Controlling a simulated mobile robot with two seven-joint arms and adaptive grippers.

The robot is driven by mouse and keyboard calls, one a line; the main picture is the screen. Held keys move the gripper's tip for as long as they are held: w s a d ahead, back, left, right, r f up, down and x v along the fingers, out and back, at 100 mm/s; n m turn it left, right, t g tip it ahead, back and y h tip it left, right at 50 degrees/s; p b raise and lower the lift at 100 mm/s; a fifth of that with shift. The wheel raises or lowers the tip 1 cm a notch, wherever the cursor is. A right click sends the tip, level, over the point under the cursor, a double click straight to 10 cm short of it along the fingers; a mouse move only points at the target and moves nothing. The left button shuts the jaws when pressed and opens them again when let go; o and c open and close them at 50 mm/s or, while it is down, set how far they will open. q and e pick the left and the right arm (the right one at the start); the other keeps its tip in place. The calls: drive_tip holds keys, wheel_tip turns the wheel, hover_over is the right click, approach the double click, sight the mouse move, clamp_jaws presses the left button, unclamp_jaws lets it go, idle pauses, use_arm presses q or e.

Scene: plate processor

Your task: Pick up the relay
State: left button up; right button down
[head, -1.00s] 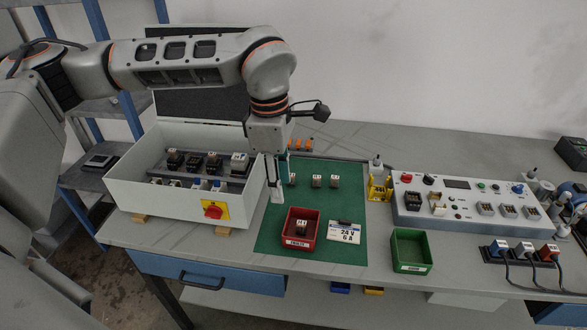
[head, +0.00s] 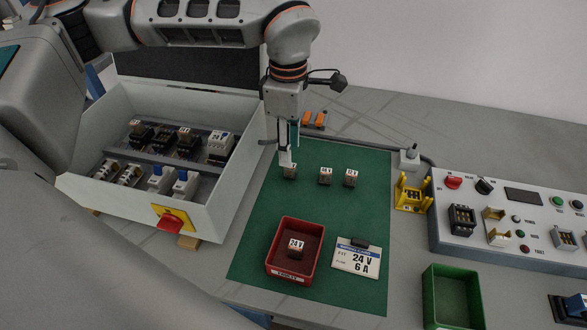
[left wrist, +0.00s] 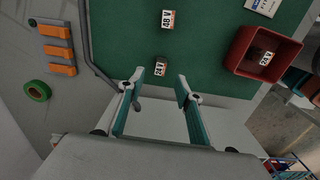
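Three small relays stand in a row on the green mat (head: 262,225): a left one (head: 290,172), a middle one (head: 325,176) and a right one (head: 350,178). My left gripper (head: 288,153) points down at the left relay, with its fingertips close by it. In the left wrist view my left gripper (left wrist: 160,84) is open. A relay labelled 24 V (left wrist: 160,69) shows between and just beyond the fingertips, not clamped. A 48 V relay (left wrist: 167,19) lies farther off. Another 24 V relay (head: 296,249) sits in the red bin (head: 274,262). My right gripper is not in view.
A card reading 24 V 6 A (head: 350,262) lies beside the red bin. A grey cabinet (head: 215,215) with mounted relays stands left. A yellow socket fixture (head: 411,193), a test panel (head: 490,253) and a green bin (head: 429,300) are to the right.

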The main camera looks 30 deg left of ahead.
sight(290, 172)
use_arm(q)
drive_tip(key=shift+s+f, duration=0.15)
drive_tip(key=shift+f, duration=0.6)
wheel_tip(290, 172, down, 5)
drive_tip(key=shift+f+b, duration=0.1)
drive_tip(key=shift+b, duration=0.25)
drive_tip(key=shift+c, duration=0.4)
clamp_jaws()
